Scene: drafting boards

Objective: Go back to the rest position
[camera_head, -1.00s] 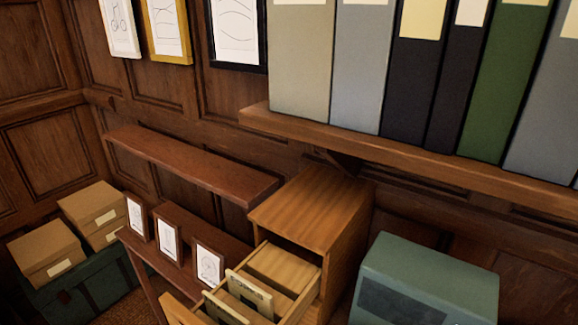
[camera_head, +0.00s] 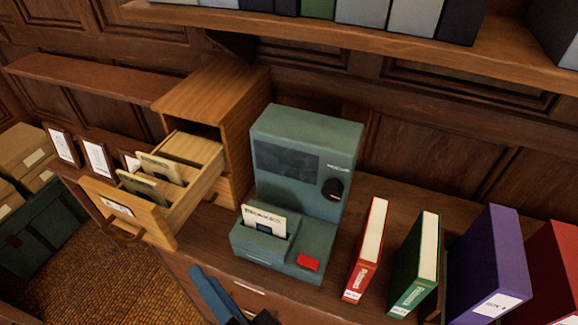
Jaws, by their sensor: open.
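My gripper (camera_head: 222,300) shows only in part at the bottom edge, as a blue bar and a dark piece beside it. It is open, with nothing visible in it. It is in front of the wooden cabinet that bears the teal machine, and the rest of my arm is out of the picture.
The teal machine (camera_head: 303,160) has a card (camera_head: 264,220) in its front slot and a red button (camera_head: 308,263). The wooden drawer (camera_head: 170,222) to its left stands pulled out, with cards inside. A red binder (camera_head: 366,250), green binder (camera_head: 415,265) and purple binder (camera_head: 490,262) stand at right.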

